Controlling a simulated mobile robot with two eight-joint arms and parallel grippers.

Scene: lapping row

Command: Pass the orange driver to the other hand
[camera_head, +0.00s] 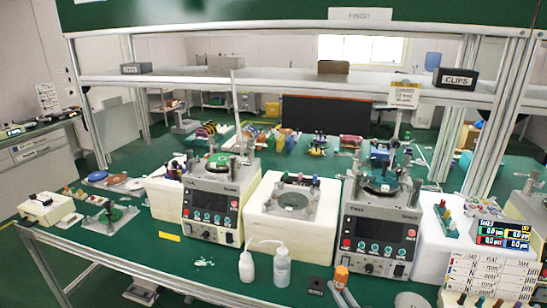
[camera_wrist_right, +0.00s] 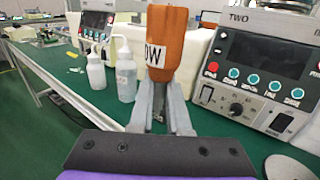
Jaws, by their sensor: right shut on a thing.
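The driver's lower end is hidden between the fingers. My left gripper is in neither view.
Two white squeeze bottles (camera_head: 282,268) (camera_head: 247,266) stand to the left of the driver. Machine "TWO" (camera_head: 378,236) is close behind on the right, and another machine (camera_head: 211,212) stands left. A grey disc (camera_head: 411,300) lies right. Green bench front left is mostly clear.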

